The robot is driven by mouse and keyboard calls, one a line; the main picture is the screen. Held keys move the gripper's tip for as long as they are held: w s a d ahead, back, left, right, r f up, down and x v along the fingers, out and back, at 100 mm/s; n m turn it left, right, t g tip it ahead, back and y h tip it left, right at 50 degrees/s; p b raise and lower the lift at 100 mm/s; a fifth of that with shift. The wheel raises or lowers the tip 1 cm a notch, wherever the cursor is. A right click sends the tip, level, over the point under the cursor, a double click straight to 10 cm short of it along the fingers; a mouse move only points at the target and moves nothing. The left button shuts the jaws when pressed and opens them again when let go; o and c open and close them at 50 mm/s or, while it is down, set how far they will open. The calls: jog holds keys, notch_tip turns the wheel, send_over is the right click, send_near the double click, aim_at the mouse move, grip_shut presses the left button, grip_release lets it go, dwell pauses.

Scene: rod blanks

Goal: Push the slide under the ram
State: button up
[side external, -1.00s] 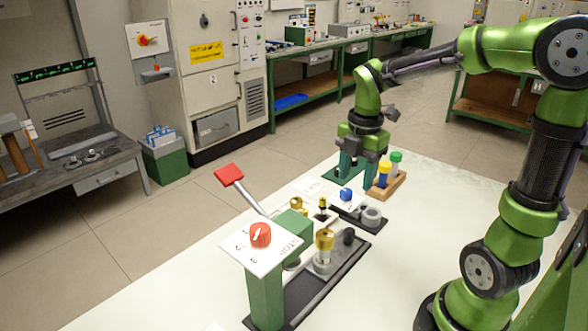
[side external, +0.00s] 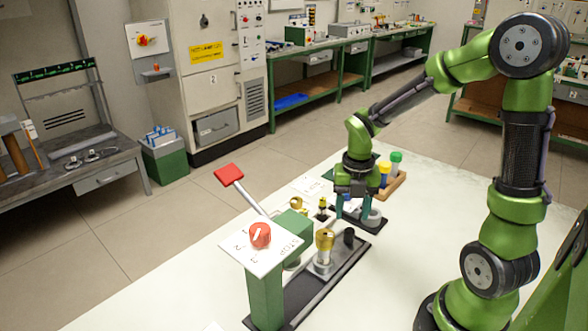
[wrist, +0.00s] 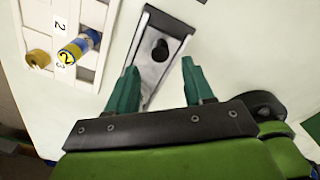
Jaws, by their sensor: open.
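The slide is a grey plate (wrist: 152,75) on a dark-edged track, with an upright black knob (side external: 348,237); the knob also shows in the wrist view (wrist: 160,50). A brass piece (side external: 324,241) stands in a grey holder on the track, left of the knob. A green press body (side external: 294,224) carries a lever with a red handle (side external: 229,173). The ram cannot be made out; the dial plate hides part of the press. My gripper (side external: 355,212) is open and empty above the track's far end. In the wrist view the knob lies beyond and between its fingertips (wrist: 160,76).
A red dial (side external: 261,235) on a white plate tops a green post at the front. A wooden rack (side external: 392,186) with coloured-capped pieces stands behind my gripper. A grey ring (side external: 372,217) lies beside it. The white table is clear at the right front.

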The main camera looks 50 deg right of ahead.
aim_at(349, 229)
notch_tip(349, 229, down, 7)
jog(key=shift+r, duration=0.1)
dwell(0.3)
grip_shut()
